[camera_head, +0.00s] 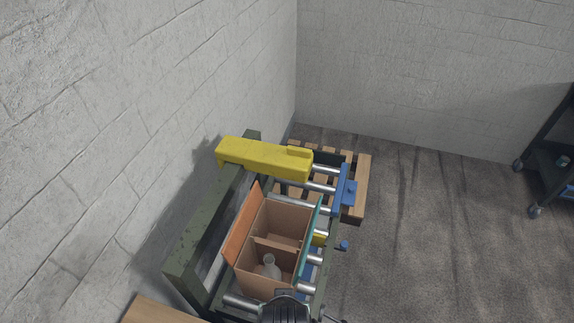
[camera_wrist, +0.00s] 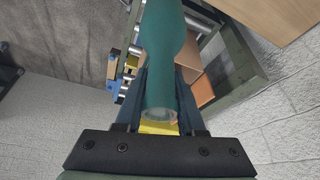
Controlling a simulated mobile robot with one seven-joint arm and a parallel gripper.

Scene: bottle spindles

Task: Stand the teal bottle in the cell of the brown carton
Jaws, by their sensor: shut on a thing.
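The teal bottle (camera_wrist: 163,40) fills the middle of the wrist view, its narrow neck toward the camera and its wider body pointing away. My gripper (camera_wrist: 161,74) is shut on its neck, one dark finger on each side. The brown carton (camera_head: 249,225) stands on the rollers in the head view, open at the top and split by a divider into two cells. The near cell holds a pale clear bottle (camera_head: 269,268); the far cell looks empty. The carton also shows partly behind the bottle in the wrist view (camera_wrist: 189,62). The held bottle cannot be made out in the head view.
An orange flap (camera_head: 245,222) and a teal flap (camera_head: 308,240) stand up along the carton's sides. A yellow beam (camera_head: 262,160) crosses behind it. A dark green rail (camera_head: 215,230) runs at left beside the wall. A wooden pallet (camera_head: 362,180) lies beyond.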

